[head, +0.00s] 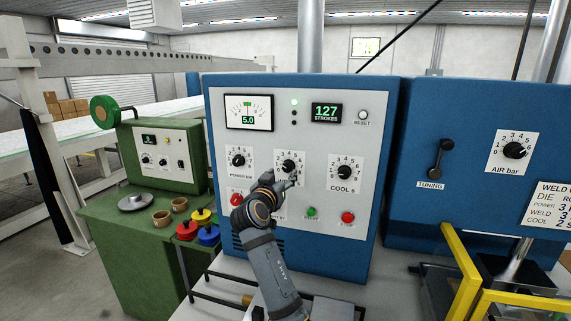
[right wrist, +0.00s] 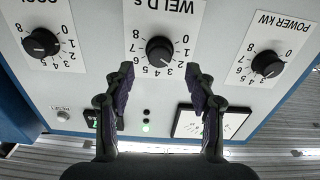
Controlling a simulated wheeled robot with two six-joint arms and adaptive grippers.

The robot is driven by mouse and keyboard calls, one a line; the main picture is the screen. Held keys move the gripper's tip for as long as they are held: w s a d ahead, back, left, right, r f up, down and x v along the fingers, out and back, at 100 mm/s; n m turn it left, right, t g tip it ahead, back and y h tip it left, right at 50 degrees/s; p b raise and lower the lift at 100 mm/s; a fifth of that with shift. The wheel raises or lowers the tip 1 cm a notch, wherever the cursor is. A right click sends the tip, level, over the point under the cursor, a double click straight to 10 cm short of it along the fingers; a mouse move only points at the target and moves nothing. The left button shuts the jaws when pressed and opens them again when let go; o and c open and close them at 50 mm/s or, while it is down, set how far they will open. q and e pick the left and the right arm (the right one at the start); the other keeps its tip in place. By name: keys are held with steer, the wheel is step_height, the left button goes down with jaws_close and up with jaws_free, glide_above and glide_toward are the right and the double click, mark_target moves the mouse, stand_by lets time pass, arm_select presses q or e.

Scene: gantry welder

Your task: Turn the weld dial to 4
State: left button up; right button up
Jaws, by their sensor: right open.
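The weld dial (head: 288,166) is a black round knob on a white numbered plate, in the middle of the panel's row of three dials. It also shows in the right wrist view (right wrist: 160,49), upside down under the label WELD s. I cannot make out for certain which number it points to. My right gripper (head: 279,180) is in front of the dial's lower part and hides its label in the head view. In the right wrist view the gripper (right wrist: 160,76) is open, with one finger on either side of the dial's line and nothing between them. My left gripper is not in view.
The power dial (head: 238,160) is left of the weld dial and the cool dial (head: 344,172) right of it. A green button (head: 311,212) and red buttons (head: 348,217) sit below. A yellow guard frame (head: 462,270) stands at the right.

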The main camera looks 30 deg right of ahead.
mark_target(287, 169)
steer(key=p+x, duration=0.1)
steer(key=x, duration=0.2)
steer(key=shift+w+d, duration=0.25)
steer(key=shift+d, duration=0.1)
steer(key=shift+w+d+p, duration=0.3)
steer(key=shift+d+p, duration=0.05)
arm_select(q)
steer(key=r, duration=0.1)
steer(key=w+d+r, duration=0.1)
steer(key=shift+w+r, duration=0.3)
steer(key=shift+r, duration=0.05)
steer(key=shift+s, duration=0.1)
arm_select(e)
steer(key=shift+f, duration=0.1)
